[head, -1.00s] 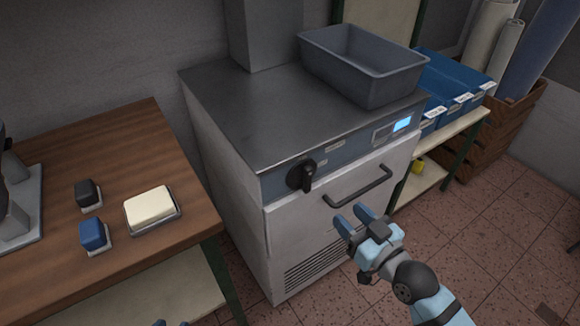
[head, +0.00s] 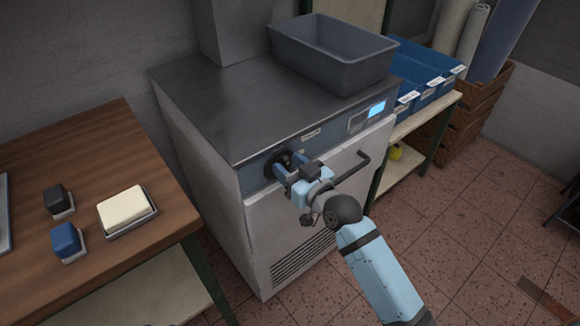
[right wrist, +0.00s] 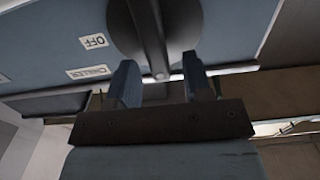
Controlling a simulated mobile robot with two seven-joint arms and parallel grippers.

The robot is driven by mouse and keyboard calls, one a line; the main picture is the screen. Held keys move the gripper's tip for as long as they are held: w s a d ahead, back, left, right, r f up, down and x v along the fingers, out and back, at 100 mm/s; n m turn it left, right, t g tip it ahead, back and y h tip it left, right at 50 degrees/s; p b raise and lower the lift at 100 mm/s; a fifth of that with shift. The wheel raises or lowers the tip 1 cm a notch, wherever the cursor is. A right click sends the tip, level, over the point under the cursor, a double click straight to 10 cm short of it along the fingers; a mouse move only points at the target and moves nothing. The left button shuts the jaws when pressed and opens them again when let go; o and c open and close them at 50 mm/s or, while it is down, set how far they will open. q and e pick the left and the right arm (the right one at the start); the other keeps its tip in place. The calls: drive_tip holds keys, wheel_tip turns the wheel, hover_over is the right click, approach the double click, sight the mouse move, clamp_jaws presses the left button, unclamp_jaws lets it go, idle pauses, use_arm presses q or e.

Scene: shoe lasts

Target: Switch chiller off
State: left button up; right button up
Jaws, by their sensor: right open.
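The chiller (head: 225,115) is a grey steel cabinet with a blue control strip and a lit display (head: 377,108). Its round dark knob (head: 279,163) is at the left of the strip, partly hidden by my gripper. In the right wrist view the knob's bar handle (right wrist: 150,35) reaches down between the fingertips. Labels reading OFF (right wrist: 94,41) and CHILLER (right wrist: 89,72) show beside it. My right gripper (head: 284,172) is open at the knob, one finger on each side of the handle with gaps visible. My left gripper is not in view.
A grey bin (head: 335,55) stands on the chiller top. The door handle (head: 352,168) is just right of my gripper. A wooden table (head: 95,160) at left holds a cream block in a tray and small dark and blue blocks. Blue bins (head: 425,75) are at right.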

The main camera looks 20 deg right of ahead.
drive_tip(key=c, duration=0.5)
clamp_jaws()
